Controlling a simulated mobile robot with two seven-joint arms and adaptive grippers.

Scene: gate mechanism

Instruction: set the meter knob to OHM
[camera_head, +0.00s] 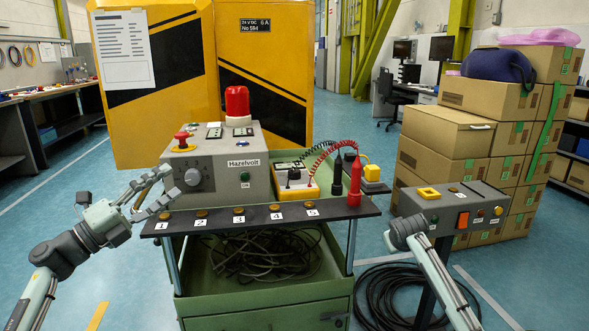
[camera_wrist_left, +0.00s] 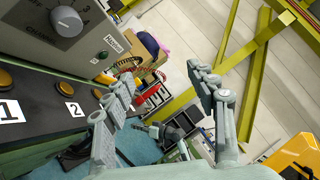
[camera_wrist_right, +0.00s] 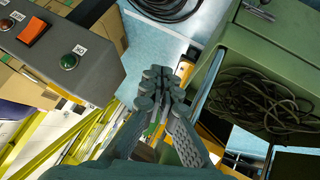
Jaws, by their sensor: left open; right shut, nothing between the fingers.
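The yellow meter (camera_head: 296,191) with red and black leads lies on the cart, right of the grey Hazelvolt box (camera_head: 243,188). Its dial is too small to read. The Hazelvolt box carries a round grey knob (camera_head: 193,177), which also shows in the left wrist view (camera_wrist_left: 67,21) with markings around it; I cannot read its setting surely. My left gripper (camera_head: 161,191) is open and empty, left of the box and apart from the knob. My right gripper (camera_wrist_right: 158,82) is shut and empty, low in front of the grey control box at the right, away from the meter.
A dark shelf (camera_head: 225,221) with numbered buttons runs along the cart front. A red probe (camera_head: 355,180) and a black probe stand at its right end. A red beacon (camera_head: 237,103) tops the Hazelvolt box. The control box (camera_head: 462,212) and stacked cartons (camera_head: 440,175) stand right.

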